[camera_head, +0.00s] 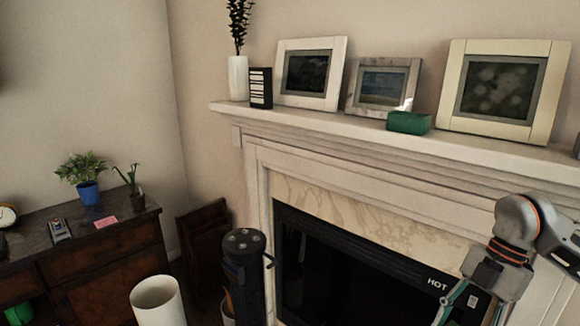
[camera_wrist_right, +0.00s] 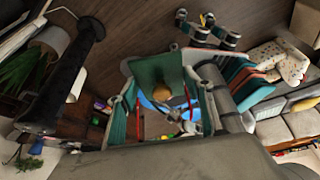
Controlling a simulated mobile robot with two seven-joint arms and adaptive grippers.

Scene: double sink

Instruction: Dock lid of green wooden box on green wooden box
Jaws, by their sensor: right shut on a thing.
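A dark green box (camera_head: 408,123) sits on the mantel shelf, in front of the picture frames; its top and inside cannot be made out. My right gripper (camera_head: 466,309) hangs at the lower right of the head view, in front of the fireplace, lower than the box and to its right. Its fingertips are cut off by the bottom edge. In the right wrist view the right gripper (camera_wrist_right: 161,108) is shut on a flat green lid (camera_wrist_right: 150,70) with a brown knob (camera_wrist_right: 162,92). The lid is held well away from the box. My left gripper is in no view.
The mantel (camera_head: 300,122) carries a white vase (camera_head: 238,78), a small dark block (camera_head: 260,88) and three picture frames, one right behind the box (camera_head: 383,85) and a larger one (camera_head: 503,90) to its right. A dark dresser (camera_head: 100,250) stands at left.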

